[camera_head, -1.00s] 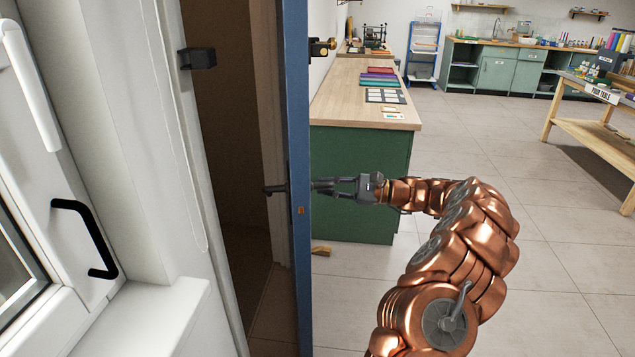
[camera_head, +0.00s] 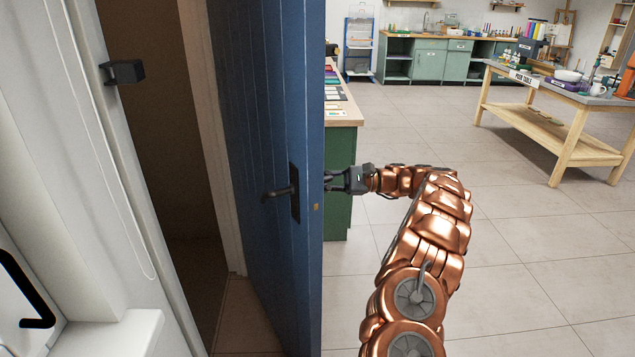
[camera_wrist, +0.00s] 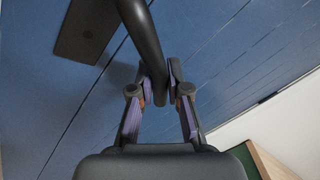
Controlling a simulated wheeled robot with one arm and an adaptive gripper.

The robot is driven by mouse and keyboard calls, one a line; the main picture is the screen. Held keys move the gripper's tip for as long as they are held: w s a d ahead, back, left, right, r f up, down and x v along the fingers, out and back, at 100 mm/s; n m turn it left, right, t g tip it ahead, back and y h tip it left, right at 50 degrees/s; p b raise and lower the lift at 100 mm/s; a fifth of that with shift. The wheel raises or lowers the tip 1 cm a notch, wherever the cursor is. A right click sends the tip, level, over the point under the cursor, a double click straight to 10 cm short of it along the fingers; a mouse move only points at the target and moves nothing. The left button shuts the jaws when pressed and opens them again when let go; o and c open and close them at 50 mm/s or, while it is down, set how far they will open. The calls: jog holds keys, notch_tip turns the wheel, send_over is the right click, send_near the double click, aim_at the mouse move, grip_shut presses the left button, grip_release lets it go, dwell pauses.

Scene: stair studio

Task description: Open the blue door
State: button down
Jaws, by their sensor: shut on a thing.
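The blue door (camera_head: 268,90) stands ajar in the head view, with a dark gap between it and the white frame on the left. A black lever handle (camera_head: 280,193) shows on its near face. My gripper (camera_head: 328,181) reaches in from the right to the door's other face, and the door edge hides its fingertips. In the wrist view my gripper (camera_wrist: 160,88) is shut on the dark lever (camera_wrist: 143,40) of that other face, with a finger on each side of its end. The lever's mounting plate (camera_wrist: 88,30) is at the upper left.
A green counter (camera_head: 340,150) stands right behind the door and my gripper. A wooden work table (camera_head: 545,118) is farther right. A white sill (camera_head: 110,335) and a black latch block (camera_head: 124,72) are at the left. The tiled floor (camera_head: 500,240) at right is open.

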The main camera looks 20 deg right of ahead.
jog(key=shift+s, duration=0.1)
jog(key=c, duration=1.3)
grip_release()
jog(key=shift+s+d, duration=0.1)
jog(key=shift+o, duration=0.8)
jog(key=v, duration=1.1)
jog(key=shift+d, duration=0.35)
jog(key=shift+s, duration=0.15)
